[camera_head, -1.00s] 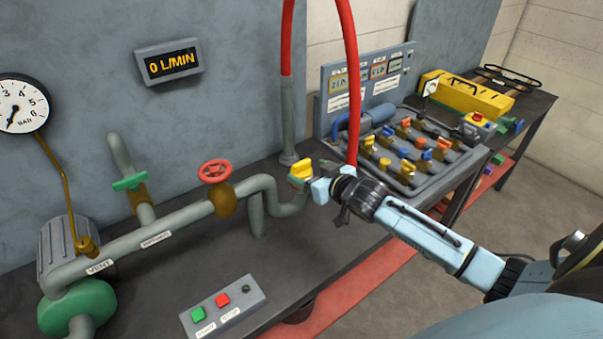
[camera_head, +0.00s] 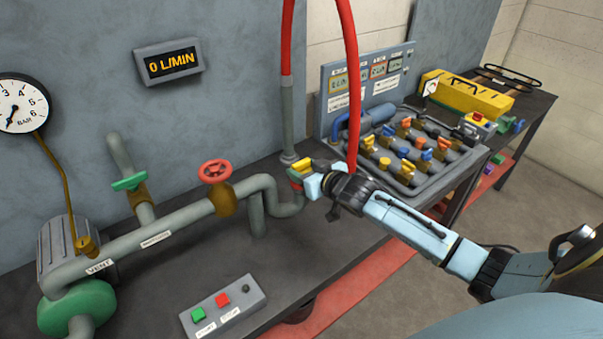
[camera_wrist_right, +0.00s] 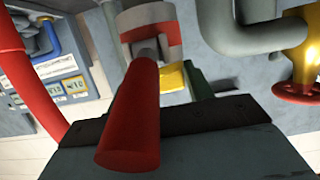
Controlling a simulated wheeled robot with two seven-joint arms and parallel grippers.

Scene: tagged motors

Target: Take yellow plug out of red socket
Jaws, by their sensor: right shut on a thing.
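The yellow plug (camera_head: 302,164) shows at the tip of my right gripper (camera_head: 306,181), at the end of the grey bent pipe. My right gripper is shut on it, though the fingers partly hide the contact. A small red part, which looks like the red socket (camera_head: 295,183), shows just below the plug. In the right wrist view a red-banded grey fitting (camera_wrist_right: 150,38) is near the top, with a yellow piece (camera_wrist_right: 172,78) beside it. I cannot tell how deep the plug sits. My left gripper is out of view.
A red hose (camera_head: 353,90) hangs close behind my right gripper. A red valve wheel (camera_head: 215,171) stands on the pipe to its left. A manifold with coloured handles (camera_head: 405,153) is on the right. A button box (camera_head: 224,305) lies in front; the bench between is bare.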

